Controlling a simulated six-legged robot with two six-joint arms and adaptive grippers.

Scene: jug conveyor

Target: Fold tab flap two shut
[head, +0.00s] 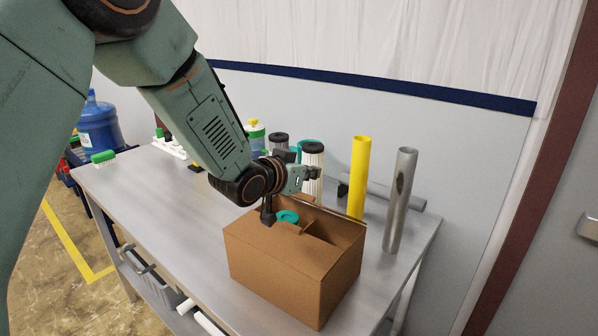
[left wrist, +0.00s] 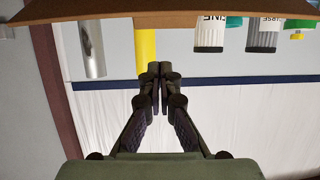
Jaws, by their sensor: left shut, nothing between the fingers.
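A brown cardboard box (head: 270,265) stands on the table with its top at least partly open. A teal round thing (head: 287,216) and a cardboard piece show in its opening. I cannot tell which edge is tab flap two. My left gripper (head: 316,172) is above the far side of the box, shut and empty, pointing right. In the left wrist view its fingertips (left wrist: 158,72) are together, and a brown cardboard edge (left wrist: 150,18) spans the top, apart from them in the picture. My arm hides the box's far left corner. My right gripper is not in view.
Behind the box stand a yellow tube (head: 359,180), a grey metal tube (head: 399,200) and a black-capped filter (head: 313,160). More bottles stand behind my wrist. The metal table (head: 150,195) is clear to the left of the box. A wall closes the back.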

